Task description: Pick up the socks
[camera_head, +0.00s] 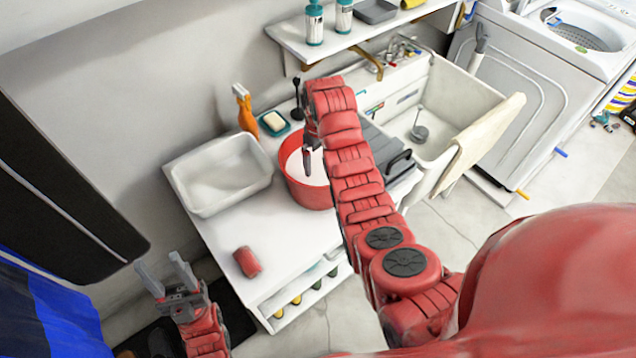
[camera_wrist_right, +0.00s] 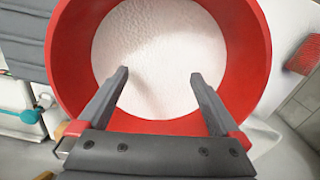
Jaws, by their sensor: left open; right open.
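A small red rolled bundle (camera_head: 247,262), which looks like the socks, lies on the white table near its front left corner. It also shows as a red ribbed shape (camera_wrist_right: 303,55) at the right edge of the right wrist view. My right gripper (camera_head: 308,165) is open, pointing down over the red bucket (camera_head: 290,187), apart from the bundle. In the right wrist view its two fingers (camera_wrist_right: 159,74) are spread in front of the bucket's pale inside, with nothing between them. My left gripper (camera_head: 158,262) is open and empty, left of the table and the bundle.
A white basin (camera_head: 220,172) stands on the table (camera_head: 225,235) left of the bucket. An orange spray bottle (camera_head: 245,110) and a soap dish (camera_head: 274,124) stand behind. A sink (camera_head: 450,95) is to the right. The table top around the bundle is clear.

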